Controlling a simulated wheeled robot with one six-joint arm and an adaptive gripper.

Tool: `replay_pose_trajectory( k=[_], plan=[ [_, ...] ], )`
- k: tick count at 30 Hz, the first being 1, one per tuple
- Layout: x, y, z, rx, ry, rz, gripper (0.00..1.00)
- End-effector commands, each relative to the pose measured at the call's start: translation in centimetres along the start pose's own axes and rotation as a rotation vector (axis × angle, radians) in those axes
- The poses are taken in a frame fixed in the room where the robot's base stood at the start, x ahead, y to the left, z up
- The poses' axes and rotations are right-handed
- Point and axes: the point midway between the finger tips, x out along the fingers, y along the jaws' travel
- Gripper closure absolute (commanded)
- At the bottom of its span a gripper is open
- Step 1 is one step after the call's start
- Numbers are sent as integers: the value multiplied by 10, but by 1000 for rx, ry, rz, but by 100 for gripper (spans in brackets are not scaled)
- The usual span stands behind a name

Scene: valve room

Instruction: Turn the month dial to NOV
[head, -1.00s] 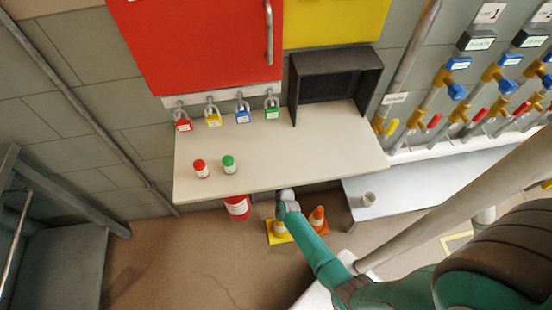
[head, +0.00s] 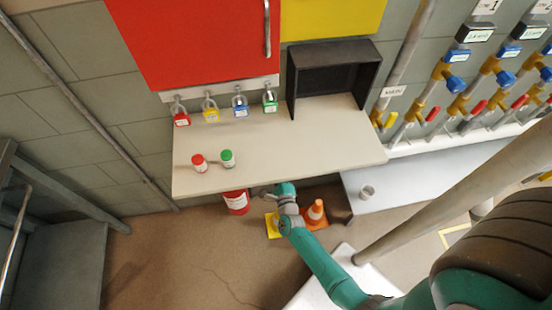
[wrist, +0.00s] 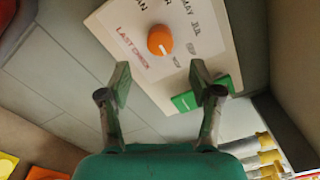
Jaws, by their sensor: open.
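The month dial is a round orange knob (wrist: 160,40) on a pale panel (wrist: 215,45) at the top of the wrist view. Printed labels around it include MAY and JUL, and red lettering reads LAST CHECK; other labels are too small or cut off to read. A small pale mark shows on the knob, but its exact setting cannot be told. My gripper (wrist: 161,72) is open and empty, its two fingers below and to either side of the knob, apart from it. In the head view my gripper (head: 262,191) is at the shelf's front edge; the dial is not visible there.
A pale shelf (head: 260,150) bears a red-capped bottle (head: 199,163), a green-capped bottle (head: 227,159) and a black open box (head: 335,75). Several padlocks hang behind. Valved pipes are at right.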

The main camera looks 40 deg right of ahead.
Motion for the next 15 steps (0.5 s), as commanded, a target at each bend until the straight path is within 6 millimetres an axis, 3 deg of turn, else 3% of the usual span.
replay_pose_trajectory(
  k=[6,15],
  plan=[
    [-33,1,0,0,-2,2,36],
    [-44,0,0,-1,0,-1,36]
  ],
)
